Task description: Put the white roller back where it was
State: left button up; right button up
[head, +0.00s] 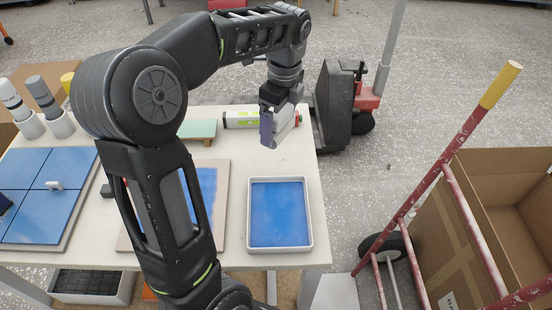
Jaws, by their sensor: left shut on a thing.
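My left gripper (281,107) points down above the back right of the table. It is shut on a pale piece with a lavender face (267,129), which looks like the white roller; the jaws hide much of its shape. It is held behind the white-rimmed tray (309,211) of blue paint. A board (220,178) with blue paint on it lies left of the tray, partly behind my arm. At the far left, a white-and-black cylinder (11,97) and a grey one (42,94) stand in white cups. My right gripper is out of the picture.
Blue tiles (48,175) lie on the table's left. A green flat tool (198,129) and a white-and-green tube (240,120) lie at the back. A red hand truck (430,178) and an open carton (448,240) stand on the right.

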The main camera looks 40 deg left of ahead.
pick_arm(q)
jog(key=shift+s+r+n+h, duration=0.4)
jog(key=shift+s+r+n, duration=0.4)
jog(key=shift+n, duration=0.2)
jog(key=shift+w, duration=0.1)
jog(key=shift+f, duration=0.1)
jog(key=shift+a+f, duration=0.1)
jog(key=shift+f, duration=2.95)
jog(key=shift+f, duration=1.85)
